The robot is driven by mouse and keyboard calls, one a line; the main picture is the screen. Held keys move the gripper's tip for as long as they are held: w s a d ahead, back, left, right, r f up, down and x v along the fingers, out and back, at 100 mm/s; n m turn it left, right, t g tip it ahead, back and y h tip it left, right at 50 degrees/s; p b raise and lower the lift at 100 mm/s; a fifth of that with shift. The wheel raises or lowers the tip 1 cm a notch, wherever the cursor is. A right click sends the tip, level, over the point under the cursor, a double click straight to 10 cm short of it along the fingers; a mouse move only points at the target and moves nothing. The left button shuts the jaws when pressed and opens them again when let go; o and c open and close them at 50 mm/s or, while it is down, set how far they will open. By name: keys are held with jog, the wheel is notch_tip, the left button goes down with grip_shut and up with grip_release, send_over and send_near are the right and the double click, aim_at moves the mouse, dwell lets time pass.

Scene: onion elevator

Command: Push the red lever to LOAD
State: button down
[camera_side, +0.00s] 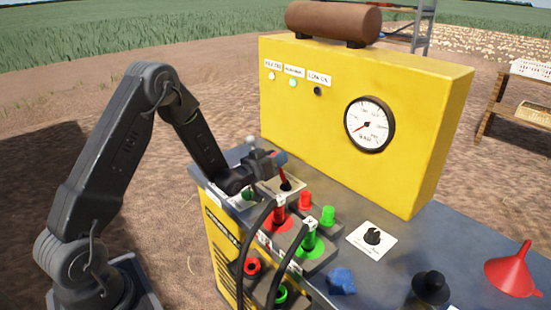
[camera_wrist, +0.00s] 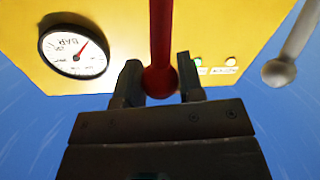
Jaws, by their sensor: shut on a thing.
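The red lever (camera_side: 286,183) stands on a light plate on the console, in front of the yellow panel. Its shaft (camera_wrist: 160,30) and round red end show between my gripper's fingers in the wrist view. My gripper (camera_wrist: 158,72) is shut on the red lever near that end. In the side view my gripper (camera_side: 270,161) reaches in from the left, at the top of the lever. I cannot read a LOAD mark by the lever, and its plate is partly hidden by my gripper and a hose.
A white-knobbed lever (camera_side: 251,141) stands close by, also seen in the wrist view (camera_wrist: 279,70). Red (camera_side: 279,213) and green (camera_side: 310,240) fittings with black hoses crowd the near side. A dial gauge (camera_side: 369,125) is on the yellow panel (camera_side: 425,120). A red funnel (camera_side: 512,273) stands right.

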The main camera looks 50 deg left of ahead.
jog(key=shift+w+r+g, duration=0.2)
jog(key=shift+w+g, duration=0.2)
jog(key=shift+w, duration=0.1)
jog(key=shift+w+r+g, duration=0.15)
jog(key=shift+w+g, duration=0.25)
jog(key=shift+w, duration=0.05)
jog(key=w+g, duration=0.3)
jog(key=w, duration=0.4)
jog(key=shift+f+m+g+h, duration=0.3)
jog(key=shift+f, duration=0.05)
jog(key=shift+w, duration=0.1)
jog(key=c, duration=0.8)
grip_release()
jog(key=shift+o, duration=0.2)
jog(key=v, duration=1.3)
jog(key=shift+s+r, duration=0.15)
jog(key=shift+s, duration=0.25)
jog(key=shift+d+r, duration=0.1)
